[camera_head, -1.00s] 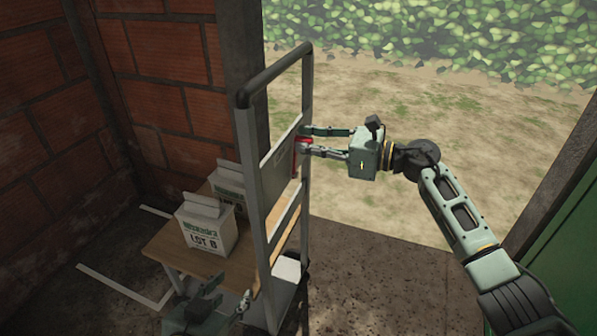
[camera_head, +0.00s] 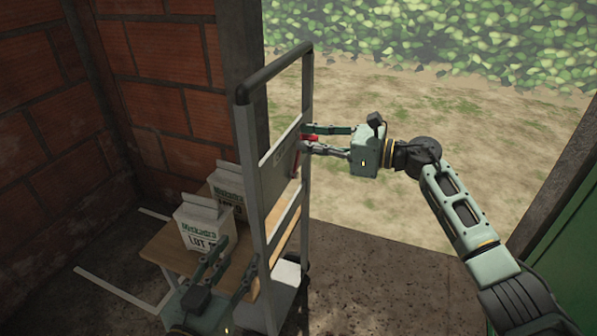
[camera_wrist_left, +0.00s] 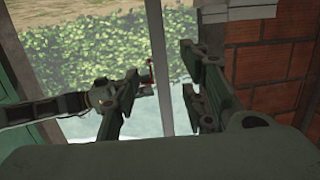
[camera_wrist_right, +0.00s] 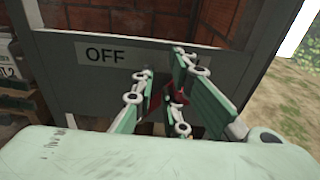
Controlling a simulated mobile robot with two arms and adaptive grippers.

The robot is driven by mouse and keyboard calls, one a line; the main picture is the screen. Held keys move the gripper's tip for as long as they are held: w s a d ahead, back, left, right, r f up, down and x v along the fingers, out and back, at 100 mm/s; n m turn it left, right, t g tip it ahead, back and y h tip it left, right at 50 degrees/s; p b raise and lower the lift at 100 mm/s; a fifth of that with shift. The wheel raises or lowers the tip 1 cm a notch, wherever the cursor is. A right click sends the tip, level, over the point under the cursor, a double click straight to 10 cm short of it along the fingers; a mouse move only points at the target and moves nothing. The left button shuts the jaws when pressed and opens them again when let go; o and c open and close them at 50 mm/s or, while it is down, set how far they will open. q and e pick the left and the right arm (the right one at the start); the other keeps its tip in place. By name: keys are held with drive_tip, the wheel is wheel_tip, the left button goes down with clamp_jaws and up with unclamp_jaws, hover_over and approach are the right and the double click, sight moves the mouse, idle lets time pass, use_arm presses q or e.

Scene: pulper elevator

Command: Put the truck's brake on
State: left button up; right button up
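The truck (camera_head: 307,95) is a tall grey frame with a black handle and a wooden deck. Its grey panel (camera_wrist_right: 65,55) carries a label reading "OFF" at left; fingers cover the label's right part. The red brake lever (camera_head: 310,138) is on the panel, and it also shows in the right wrist view (camera_wrist_right: 178,97), partly hidden by fingers. My right gripper (camera_head: 305,138) is at the panel, fingers apart with the lever between them; contact is unclear. My left gripper (camera_head: 238,262) is open and empty, beside the deck, left of the frame's near post.
Cartons (camera_head: 205,225) stand on the wooden deck (camera_head: 170,245). A brick wall (camera_head: 55,150) and a post (camera_head: 240,55) are behind and left. White lines (camera_head: 115,288) mark the floor. Open ground (camera_head: 430,115) lies beyond the doorway, and a green door (camera_head: 575,235) is at right.

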use_arm(q)
drive_tip(key=shift+w+d+r+t+h+b, duration=0.15)
drive_tip(key=shift+r+t, duration=0.2)
drive_tip(key=shift+r, duration=0.35)
drive_tip(key=shift+d+r+t+h+b, duration=0.1)
drive_tip(key=shift+r+t+h, duration=0.1)
drive_tip(key=shift+r+t, duration=0.35)
drive_tip(key=shift+w+d+r+t+h+b, duration=0.1)
drive_tip(key=shift+r+t+h+b, duration=0.1)
drive_tip(key=shift+r, duration=0.6)
use_arm(e)
drive_tip(key=shift+w+d, duration=0.15)
drive_tip(key=shift+w, duration=0.2)
drive_tip(key=o, duration=0.7)
drive_tip(key=shift+r, duration=0.1)
drive_tip(key=shift+w+d, duration=0.1)
drive_tip(key=shift+d, duration=0.1)
use_arm(q)
drive_tip(key=shift+s+d+r+t, duration=0.15)
drive_tip(key=shift+r+t, duration=0.45)
drive_tip(key=shift+r, duration=0.45)
use_arm(e)
drive_tip(key=shift+v, duration=3.85)
